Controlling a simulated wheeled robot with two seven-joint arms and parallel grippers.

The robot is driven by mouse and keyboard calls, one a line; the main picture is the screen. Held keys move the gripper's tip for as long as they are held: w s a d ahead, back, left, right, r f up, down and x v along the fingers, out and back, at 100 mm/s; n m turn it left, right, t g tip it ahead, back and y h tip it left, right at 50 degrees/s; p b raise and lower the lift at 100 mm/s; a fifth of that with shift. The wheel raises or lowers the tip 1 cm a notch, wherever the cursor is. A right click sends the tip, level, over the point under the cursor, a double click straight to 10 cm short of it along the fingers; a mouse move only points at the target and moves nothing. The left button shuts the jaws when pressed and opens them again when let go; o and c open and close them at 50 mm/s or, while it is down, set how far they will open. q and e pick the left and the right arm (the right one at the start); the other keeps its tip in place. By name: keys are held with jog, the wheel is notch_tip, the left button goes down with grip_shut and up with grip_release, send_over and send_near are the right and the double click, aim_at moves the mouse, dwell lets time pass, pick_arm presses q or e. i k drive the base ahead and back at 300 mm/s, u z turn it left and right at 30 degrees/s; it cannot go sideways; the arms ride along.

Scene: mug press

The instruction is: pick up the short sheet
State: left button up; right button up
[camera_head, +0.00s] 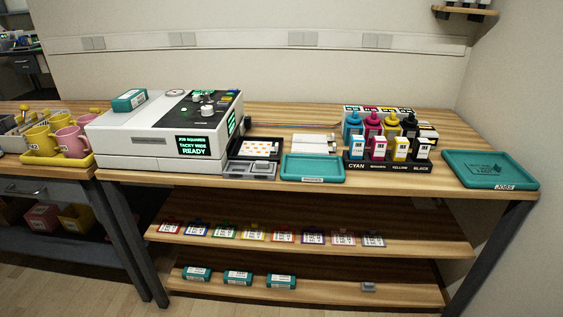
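A sheet with small orange marks (258,147) lies in a black-edged tray just right of the press. A pale, plain-looking sheet or stack (311,144) lies further right, behind the teal tray in the middle. I cannot tell from this view which of these, if either, is the short sheet. Neither of my grippers shows in the head view.
The press (140,132) has a lit screen (193,146). A teal tray (335,175) lies mid-table, ink bottles (372,130) stand right of it, and a JOBS tray (525,165) lies far right. Mugs (70,140) stand left. Shelves below hold tagged items (225,231).

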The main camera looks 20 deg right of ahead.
aim_at(249, 148)
jog(key=z, duration=0.6)
jog(key=i, duration=0.7)
jog(key=z, duration=0.3)
